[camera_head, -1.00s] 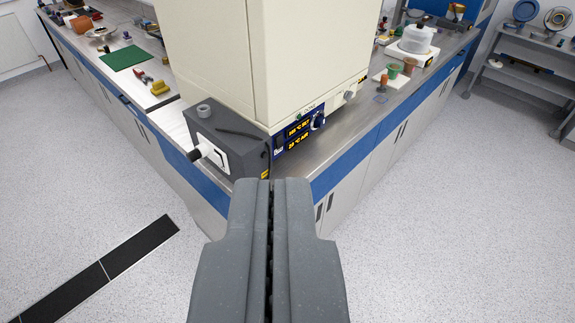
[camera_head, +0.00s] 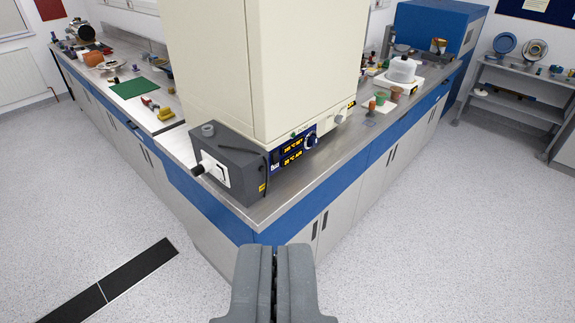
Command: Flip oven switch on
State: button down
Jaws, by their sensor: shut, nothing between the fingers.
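The oven (camera_head: 255,75) is a tall cream cabinet on the corner of the steel bench. Its blue front panel (camera_head: 293,148) carries two lit yellow displays and a round dark knob (camera_head: 310,140). A dark grey box (camera_head: 238,160) stands at the oven's left side, with a white switch plate (camera_head: 214,170) and a lever with a dark tip on its left face. I cannot tell the lever's on or off position. My gripper (camera_head: 273,250) is shut and empty at the bottom centre, in front of and lower in the picture than the bench corner, apart from the box.
The steel bench edge (camera_head: 345,160) with blue trim runs away left and right from the corner. A green mat (camera_head: 128,88) and small items lie on the left. A white device (camera_head: 402,75) and cups stand on the right. A grey shelf (camera_head: 515,100) is far right.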

aim_at(276, 159)
jog(key=z, duration=0.55)
jog(key=i, duration=1.6)
jog(key=z, duration=0.2)
